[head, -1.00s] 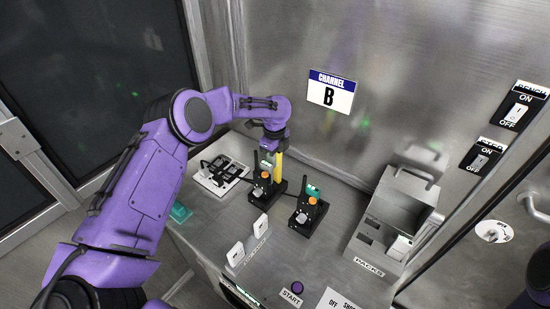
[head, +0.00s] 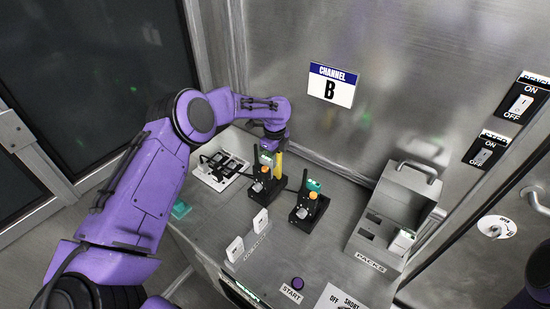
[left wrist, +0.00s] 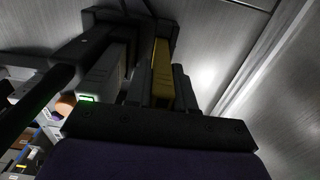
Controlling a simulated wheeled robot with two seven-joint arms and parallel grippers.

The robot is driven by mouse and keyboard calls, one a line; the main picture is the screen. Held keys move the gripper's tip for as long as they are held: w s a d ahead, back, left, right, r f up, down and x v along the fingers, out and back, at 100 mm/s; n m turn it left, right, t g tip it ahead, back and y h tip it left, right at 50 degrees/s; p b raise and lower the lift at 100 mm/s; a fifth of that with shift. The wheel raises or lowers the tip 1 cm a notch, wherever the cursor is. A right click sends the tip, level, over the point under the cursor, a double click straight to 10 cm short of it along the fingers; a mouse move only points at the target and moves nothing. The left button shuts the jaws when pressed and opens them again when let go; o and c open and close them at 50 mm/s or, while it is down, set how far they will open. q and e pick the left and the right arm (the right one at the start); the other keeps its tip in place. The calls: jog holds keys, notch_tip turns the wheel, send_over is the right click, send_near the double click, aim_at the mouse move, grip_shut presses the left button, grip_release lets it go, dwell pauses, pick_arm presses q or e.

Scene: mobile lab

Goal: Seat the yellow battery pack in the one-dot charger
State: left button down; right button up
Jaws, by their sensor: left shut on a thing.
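The yellow battery pack (head: 279,163) stands upright at the back of the left black charger (head: 268,190). My left gripper (head: 270,149) is above it and shut on it; the yellow pack also shows between dark fingers in the left wrist view (left wrist: 161,75). The pack's lower end is hidden by the charger, so I cannot tell how deep it sits. A second black charger (head: 309,208) with an orange knob stands to the right. The dot marks are too small to read. My right gripper is out of view.
A white tray with black parts (head: 220,170) lies left of the chargers. White cards (head: 235,249) stand in front. A grey packs box (head: 392,208) is at the right, and a purple start button (head: 297,283) is at the front. The steel wall is close behind.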

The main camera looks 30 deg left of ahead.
pick_arm(q)
jog(key=shift+f, duration=0.15)
jog(key=c, duration=0.9)
grip_release()
notch_tip(320, 180, up, 10)
jog(key=b, duration=0.2)
jog(key=shift+f+b, duration=0.25)
jog(key=shift+b, duration=0.15)
jog(key=shift+r, duration=0.55)
